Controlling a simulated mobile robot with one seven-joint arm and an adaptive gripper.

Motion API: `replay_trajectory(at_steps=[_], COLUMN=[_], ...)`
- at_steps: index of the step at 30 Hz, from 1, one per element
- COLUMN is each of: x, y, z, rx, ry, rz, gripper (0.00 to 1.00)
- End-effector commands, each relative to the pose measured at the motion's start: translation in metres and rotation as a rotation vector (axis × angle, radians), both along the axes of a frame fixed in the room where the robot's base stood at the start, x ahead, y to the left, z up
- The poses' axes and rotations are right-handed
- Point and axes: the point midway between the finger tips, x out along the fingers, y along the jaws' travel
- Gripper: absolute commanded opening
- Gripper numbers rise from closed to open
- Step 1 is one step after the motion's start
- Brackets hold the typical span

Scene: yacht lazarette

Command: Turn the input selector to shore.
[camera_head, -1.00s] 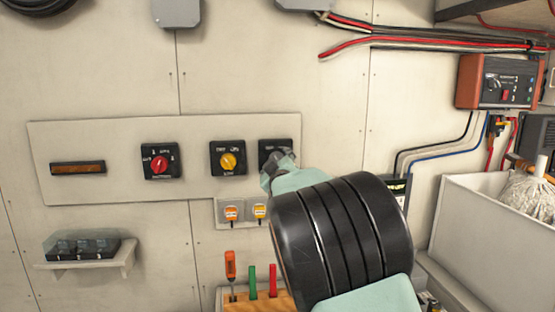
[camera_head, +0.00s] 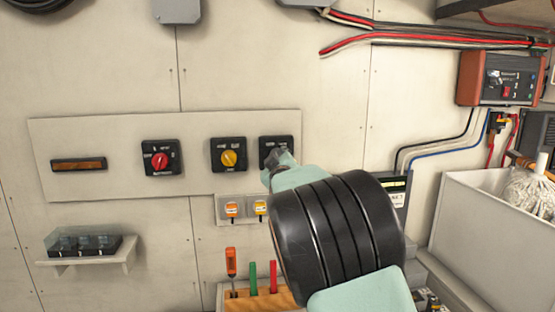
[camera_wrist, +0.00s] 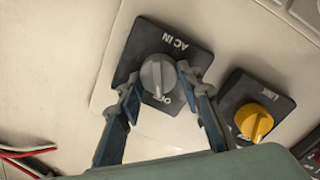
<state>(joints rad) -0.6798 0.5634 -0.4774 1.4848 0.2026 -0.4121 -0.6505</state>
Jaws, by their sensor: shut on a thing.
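The input selector (camera_head: 265,142) is a black square plate at the right end of the switch panel, mostly hidden behind my gripper (camera_head: 277,160) in the head view. In the wrist view its plate (camera_wrist: 135,45) is marked "AC IN", with another label partly covered near the knob. Its round grey knob (camera_wrist: 158,73) lies between the fingers of my gripper (camera_wrist: 159,84). The fingers are shut on the knob, one on each side. Which mark the knob points to is not clear.
A yellow-knob switch (camera_head: 229,158) sits close to the left, and a red-knob switch (camera_head: 160,160) is farther left. Orange and yellow plugs (camera_head: 232,209) are just below. A tool rack (camera_head: 240,300) and white bin (camera_head: 480,218) stand lower down.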

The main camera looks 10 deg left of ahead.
Motion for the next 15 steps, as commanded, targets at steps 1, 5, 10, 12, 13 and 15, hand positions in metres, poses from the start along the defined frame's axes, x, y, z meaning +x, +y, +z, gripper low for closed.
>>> replay_trajectory(at_steps=[1,5,10,12,13,15], x=[0.0,0.0,0.0002,0.0002,0.0002,0.0003], y=[0.0,-0.0005,-0.0012,-0.0009,-0.0012,-0.0017], z=[-0.0006,-0.0013,-0.0024,-0.0025,-0.0026,-0.002], rx=[0.007,0.041,0.131,0.183,0.206,0.266], ry=[0.001,0.011,0.036,0.051,0.057,0.074], rz=[0.0,0.0,-0.001,0.0,0.0,0.0], gripper=[0.09,0.09,0.09,0.09,0.09,0.09])
